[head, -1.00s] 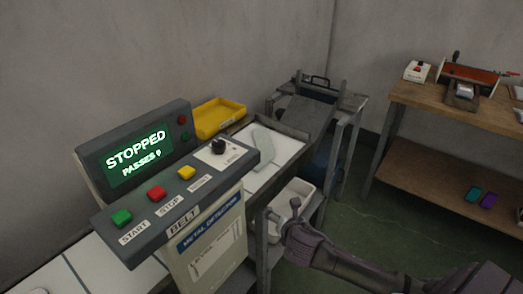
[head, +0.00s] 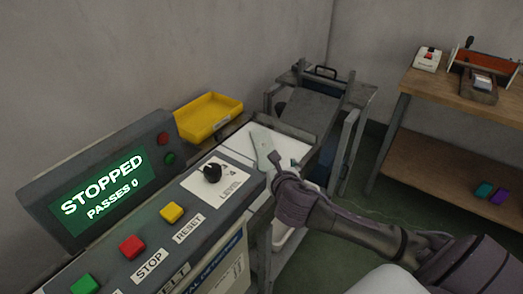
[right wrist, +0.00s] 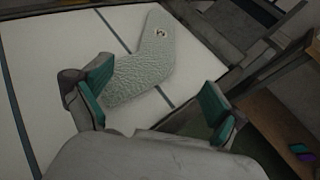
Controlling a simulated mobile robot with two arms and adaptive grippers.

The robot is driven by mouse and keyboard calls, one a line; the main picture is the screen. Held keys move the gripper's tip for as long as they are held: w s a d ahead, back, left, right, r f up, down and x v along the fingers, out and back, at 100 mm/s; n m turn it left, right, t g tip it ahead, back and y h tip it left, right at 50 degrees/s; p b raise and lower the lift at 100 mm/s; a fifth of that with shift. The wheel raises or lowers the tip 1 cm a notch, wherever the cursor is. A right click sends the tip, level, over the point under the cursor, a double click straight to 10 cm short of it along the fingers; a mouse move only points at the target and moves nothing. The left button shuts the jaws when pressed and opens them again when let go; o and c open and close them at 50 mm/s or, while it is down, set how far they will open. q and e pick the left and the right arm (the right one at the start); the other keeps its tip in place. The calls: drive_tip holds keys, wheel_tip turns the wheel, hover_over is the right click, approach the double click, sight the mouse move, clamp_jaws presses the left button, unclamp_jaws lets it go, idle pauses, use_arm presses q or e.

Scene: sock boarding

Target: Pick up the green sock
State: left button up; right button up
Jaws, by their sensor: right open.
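The pale grey-green sock (head: 263,142) lies flat on the white belt (head: 291,149) beyond the control panel. In the right wrist view the sock (right wrist: 142,68) is bent at the heel, with a small mark near its upper end. My right gripper (head: 276,166) is at the near edge of the belt, beside the sock, and partly hides the belt. In the right wrist view its teal-padded fingers (right wrist: 157,90) are spread apart with nothing held between them; the sock's lower part is by the left finger. My left gripper is out of view.
The control panel (head: 150,225) with its "STOPPED" screen (head: 103,187) stands close at the left. A yellow tray (head: 208,117) is behind the belt. A ramp (head: 308,108) is at the far end. A wooden bench (head: 450,98) stands at the right.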

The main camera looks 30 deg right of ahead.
sight(267, 152)
drive_tip(key=x, duration=0.4)
drive_tip(key=shift+w+f, duration=0.1)
drive_tip(key=shift+w+d+f, duration=0.15)
drive_tip(key=shift+w, duration=0.3)
drive_tip(key=x, duration=0.4)
drive_tip(key=shift+w+b, duration=0.3)
drive_tip(key=shift+b, duration=0.05)
drive_tip(key=shift+w, duration=0.1)
drive_tip(key=shift+c, duration=0.9)
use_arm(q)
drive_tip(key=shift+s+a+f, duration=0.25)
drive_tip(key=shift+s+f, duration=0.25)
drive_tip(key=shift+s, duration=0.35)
use_arm(e)
drive_tip(key=c, duration=0.9)
